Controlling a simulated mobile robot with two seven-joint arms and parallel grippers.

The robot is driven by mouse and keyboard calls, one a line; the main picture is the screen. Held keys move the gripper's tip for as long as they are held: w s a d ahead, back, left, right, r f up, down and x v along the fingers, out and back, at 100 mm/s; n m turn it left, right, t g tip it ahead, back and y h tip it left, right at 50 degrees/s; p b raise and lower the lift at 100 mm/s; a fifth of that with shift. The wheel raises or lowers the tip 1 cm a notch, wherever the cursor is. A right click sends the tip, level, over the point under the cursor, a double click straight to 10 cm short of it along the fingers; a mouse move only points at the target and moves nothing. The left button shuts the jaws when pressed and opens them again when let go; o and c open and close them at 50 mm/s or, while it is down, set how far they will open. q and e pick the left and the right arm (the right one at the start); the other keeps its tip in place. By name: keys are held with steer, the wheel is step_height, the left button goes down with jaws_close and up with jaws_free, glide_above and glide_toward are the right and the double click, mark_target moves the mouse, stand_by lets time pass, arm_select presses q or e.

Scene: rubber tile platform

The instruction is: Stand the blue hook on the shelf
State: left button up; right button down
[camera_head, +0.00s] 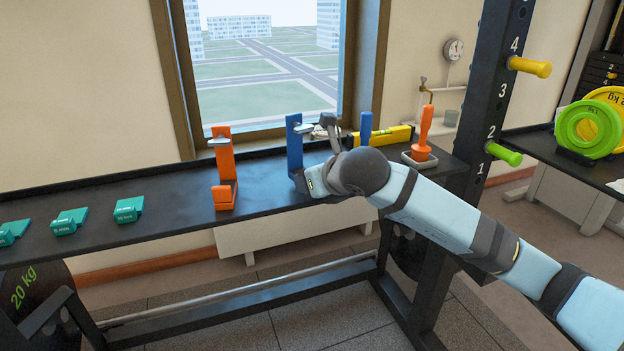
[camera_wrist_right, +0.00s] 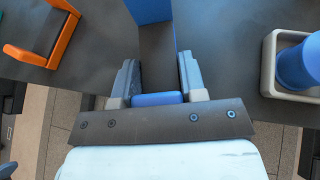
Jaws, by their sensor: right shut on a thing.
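The blue hook (camera_head: 294,142) is upright at the shelf (camera_head: 264,179), with its tall back plate rising beside my right gripper (camera_head: 308,183). In the right wrist view my right gripper (camera_wrist_right: 157,85) is shut on the blue hook's front lip (camera_wrist_right: 157,99), with one finger on each side. The hook's blue back plate (camera_wrist_right: 150,8) shows beyond the fingers. The gripper and forearm hide the hook's base in the head view, so I cannot tell whether it touches the shelf.
An orange hook (camera_head: 223,165) stands to the left, and teal blocks (camera_head: 129,210) lie farther left. Behind my forearm are a blue-handled thing (camera_head: 366,128) and a yellow level (camera_head: 389,135). An orange-handled thing (camera_head: 424,125) stands in a grey tray near the rack post (camera_head: 489,105).

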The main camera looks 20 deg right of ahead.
arm_select(q)
steer(key=shift+f+b, duration=0.4)
arm_select(e)
steer(key=shift+f, duration=0.25)
steer(key=c, duration=0.6)
jaws_free()
steer(key=shift+f, duration=0.15)
arm_select(q)
steer(key=p, duration=0.1)
steer(key=r+p, duration=0.1)
steer(key=s+r+n+p, duration=0.1)
steer(key=p, duration=0.1)
steer(key=shift+d+r, duration=0.25)
steer(key=shift+d, duration=0.05)
arm_select(e)
steer(key=v, duration=1.4)
steer(key=shift+w, duration=0.1)
